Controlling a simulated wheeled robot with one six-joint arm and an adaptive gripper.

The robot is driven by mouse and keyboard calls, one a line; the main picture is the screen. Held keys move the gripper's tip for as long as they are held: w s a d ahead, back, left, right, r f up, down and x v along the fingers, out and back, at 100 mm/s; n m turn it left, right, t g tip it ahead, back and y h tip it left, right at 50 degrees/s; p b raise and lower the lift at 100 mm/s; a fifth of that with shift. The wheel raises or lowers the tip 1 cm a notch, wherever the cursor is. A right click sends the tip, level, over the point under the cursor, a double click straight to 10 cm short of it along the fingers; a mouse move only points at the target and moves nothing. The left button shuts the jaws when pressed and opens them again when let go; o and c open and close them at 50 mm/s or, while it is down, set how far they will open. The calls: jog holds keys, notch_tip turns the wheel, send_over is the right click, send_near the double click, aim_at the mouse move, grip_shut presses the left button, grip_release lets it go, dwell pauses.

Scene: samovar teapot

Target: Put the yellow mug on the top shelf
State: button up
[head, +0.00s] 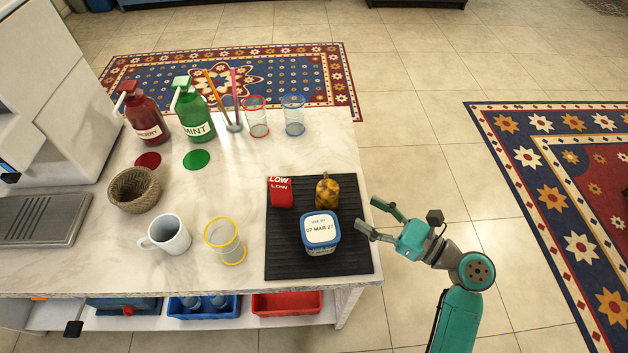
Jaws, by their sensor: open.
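No plainly yellow mug shows in the head view. A white mug (169,234) with its handle to the left stands upright on the marble counter. To its right stands a clear glass (226,242) with yellow rims. A small yellow and brown patterned object (327,191) sits on the black mat; I cannot tell what it is. My gripper (368,216) is open and empty, just right of the mat, with its fingers pointing left. No top shelf can be made out; a lower shelf (150,322) shows under the counter.
The black ribbed mat (290,262) also holds a red "LOW" container (280,192) and a blue-white dated tub (320,233). A wicker basket (134,190), red bottle (143,115), green bottle (192,112) and two clear glasses stand farther back.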

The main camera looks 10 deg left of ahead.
aim_at(338, 197)
jog(key=x, duration=1)
jog(key=shift+a, duration=0.3)
jog(key=c, duration=1)
notch_tip(338, 197, up, 10)
jog(key=shift+f, duration=0.15)
jog(key=shift+d, duration=0.15)
